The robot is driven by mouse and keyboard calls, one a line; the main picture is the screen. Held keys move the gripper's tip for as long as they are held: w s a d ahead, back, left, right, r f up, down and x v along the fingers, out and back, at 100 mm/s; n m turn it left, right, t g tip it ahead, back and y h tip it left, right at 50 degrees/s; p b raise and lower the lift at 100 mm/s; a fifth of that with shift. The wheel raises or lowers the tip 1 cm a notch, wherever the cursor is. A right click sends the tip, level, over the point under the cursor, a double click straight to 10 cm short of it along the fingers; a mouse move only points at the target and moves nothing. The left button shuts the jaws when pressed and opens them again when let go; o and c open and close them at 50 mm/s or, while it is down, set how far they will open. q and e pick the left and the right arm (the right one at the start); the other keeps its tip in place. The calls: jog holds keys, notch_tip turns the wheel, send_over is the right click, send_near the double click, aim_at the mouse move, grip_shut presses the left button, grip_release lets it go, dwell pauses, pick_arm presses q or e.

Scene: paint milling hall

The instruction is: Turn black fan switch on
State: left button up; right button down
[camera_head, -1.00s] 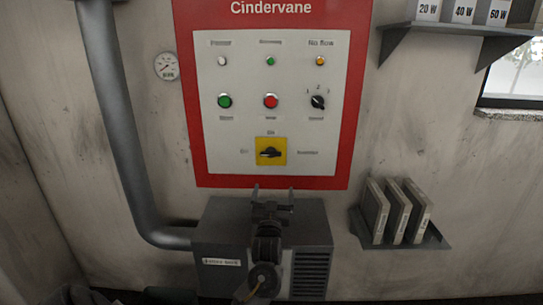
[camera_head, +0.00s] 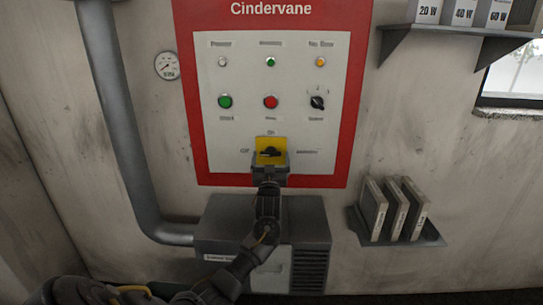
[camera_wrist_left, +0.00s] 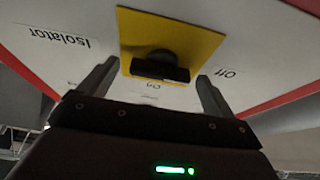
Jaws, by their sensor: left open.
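The black rotary handle (camera_head: 270,152) sits on a square yellow plate (camera_head: 261,143) low on the control panel, and lies roughly sideways. "On" is printed above it, and "Off" to its left. My left gripper (camera_head: 269,158) is in front of the plate's lower part, its fingers apart. In the left wrist view, which looks upside down, the handle (camera_wrist_left: 160,67) appears between the two open fingers; contact cannot be told. Another small black selector knob (camera_head: 317,102) is higher on the right of the panel. My right gripper is not in view.
The red-framed panel (camera_head: 354,110) also carries a green button (camera_head: 225,101), a red button (camera_head: 270,101) and small lamps. A grey box (camera_head: 215,222) stands below it. A pipe (camera_head: 117,130) runs at left; a shelf (camera_head: 400,240) with binders is at right.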

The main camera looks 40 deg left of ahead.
pick_arm(q)
jog(key=shift+w+a+r, duration=0.1)
jog(key=shift+w+a, duration=0.15)
jog(key=shift+c, duration=0.4)
